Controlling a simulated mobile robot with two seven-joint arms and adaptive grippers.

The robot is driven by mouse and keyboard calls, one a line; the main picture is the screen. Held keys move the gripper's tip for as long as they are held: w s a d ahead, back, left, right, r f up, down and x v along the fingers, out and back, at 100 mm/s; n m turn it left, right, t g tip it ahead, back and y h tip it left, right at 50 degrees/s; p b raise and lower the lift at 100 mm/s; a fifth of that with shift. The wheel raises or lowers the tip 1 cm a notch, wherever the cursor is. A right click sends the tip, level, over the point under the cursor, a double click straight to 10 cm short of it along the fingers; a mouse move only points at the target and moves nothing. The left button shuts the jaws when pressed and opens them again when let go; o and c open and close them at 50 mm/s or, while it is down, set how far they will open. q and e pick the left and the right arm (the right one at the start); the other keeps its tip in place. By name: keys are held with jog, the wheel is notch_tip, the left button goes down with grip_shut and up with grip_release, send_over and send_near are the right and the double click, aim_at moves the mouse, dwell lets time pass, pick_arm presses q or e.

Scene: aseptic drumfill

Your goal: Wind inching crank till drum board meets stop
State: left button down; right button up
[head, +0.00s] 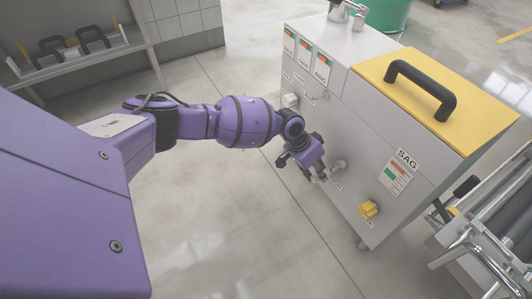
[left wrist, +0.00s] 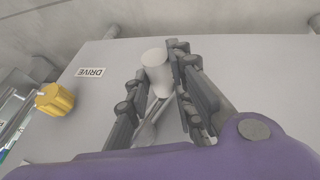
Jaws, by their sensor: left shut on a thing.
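My left gripper (head: 318,173) is at the front face of the grey machine cabinet (head: 345,120). In the left wrist view my gripper (left wrist: 158,72) is shut on a pale grey cylindrical crank handle (left wrist: 155,60), with one finger on each side. A grey metal bar, which looks like the crank's arm, shows between the fingers below the handle. A DRIVE label (left wrist: 91,72) is on the face beside the gripper. In the head view the fingers largely hide the handle. I cannot make out the drum board or its stop. My right gripper is not in view.
A yellow knob (head: 368,209) sticks out low on the cabinet under the SAG label (head: 407,159). A yellow lid (head: 435,75) with a black handle tops the cabinet. A metal roller frame (head: 490,235) stands at right. A shelf (head: 75,62) is at back left; the floor between is clear.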

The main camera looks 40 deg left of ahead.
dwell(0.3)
pick_arm(q)
jog(key=c, duration=1.5)
grip_release()
jog(key=shift+a, duration=0.1)
jog(key=shift+c, duration=0.2)
jog(key=shift+r, duration=0.15)
jog(key=v, duration=1.1)
jog(key=shift+s+a+r, duration=0.15)
jog(key=shift+a+r, duration=0.1)
